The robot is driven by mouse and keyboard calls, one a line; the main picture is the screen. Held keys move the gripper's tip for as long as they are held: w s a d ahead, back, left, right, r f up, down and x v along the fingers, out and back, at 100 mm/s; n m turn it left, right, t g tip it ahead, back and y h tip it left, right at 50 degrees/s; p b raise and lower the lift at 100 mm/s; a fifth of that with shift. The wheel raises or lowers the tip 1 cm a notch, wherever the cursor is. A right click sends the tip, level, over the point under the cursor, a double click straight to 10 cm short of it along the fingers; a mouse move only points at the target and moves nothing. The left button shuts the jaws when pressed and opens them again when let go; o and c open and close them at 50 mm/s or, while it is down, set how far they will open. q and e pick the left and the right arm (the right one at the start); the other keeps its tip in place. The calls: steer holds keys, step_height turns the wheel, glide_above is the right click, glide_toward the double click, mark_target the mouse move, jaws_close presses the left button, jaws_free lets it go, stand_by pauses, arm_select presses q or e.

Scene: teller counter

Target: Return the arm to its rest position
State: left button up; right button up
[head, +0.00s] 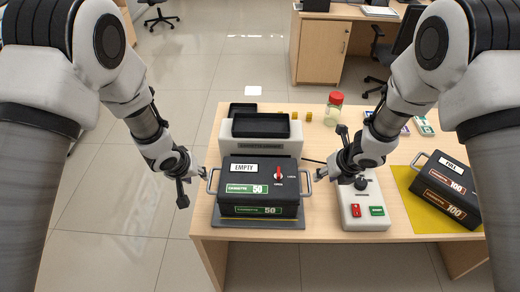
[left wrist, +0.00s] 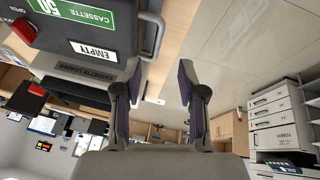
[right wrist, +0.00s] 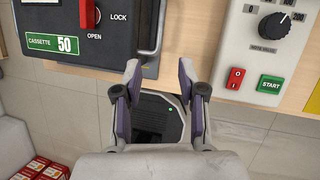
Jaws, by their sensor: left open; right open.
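The black cassette (head: 260,207) marked EMPTY and 50 sits on a grey base on the counter, with a red knob and a metal handle on each side. My left gripper (head: 193,187) is open and empty, just left of the left handle (head: 212,182). In the left wrist view my left fingers (left wrist: 158,80) are spread, with the handle (left wrist: 152,38) past their tips. My right gripper (head: 340,177) is open beside the right handle (head: 307,183). In the right wrist view the right fingers (right wrist: 159,75) are apart, with nothing held between them.
A white machine with START button (head: 363,208) stands under my right gripper. A second cassette (head: 447,192) marked 100 lies on a yellow mat at the right. Behind the front cassette is a white loader (head: 260,148) with a black tray. A red-lidded jar (head: 334,108) stands farther back.

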arm_select(q)
steer(key=s+a+f+n+g+b, duration=0.2)
steer(key=s+f+g, duration=0.2)
steer(key=s+f, duration=1.25)
arm_select(e)
steer(key=s+d+f+m+g, duration=0.1)
steer(key=s+f+m+g, duration=0.4)
steer(key=s+f, duration=1.15)
arm_select(q)
steer(key=s+a+f+m+y, duration=0.1)
steer(key=s+a+m, duration=0.2)
steer(key=s, duration=1.1)
steer(key=shift+s+a+f+g+b, duration=0.2)
steer(key=shift+s+a+g+b, duration=0.25)
steer(key=shift+a, duration=0.4)
arm_select(e)
steer(key=s+d+m+h, duration=0.1)
steer(key=s+m, duration=0.4)
steer(key=m, duration=0.6)
steer(key=s+d+f+m, duration=0.1)
steer(key=s+d+m, duration=0.2)
steer(key=m, duration=0.8)
steer(key=s+d+m+h, duration=0.1)
steer(key=s+d+m, duration=0.1)
steer(key=s+m, duration=0.5)
steer(key=m, duration=0.3)
steer(key=shift+d+f+m+t+h, duration=0.2)
steer(key=shift+f+m+t+h, duration=0.1)
steer(key=shift+m+t, duration=0.1)
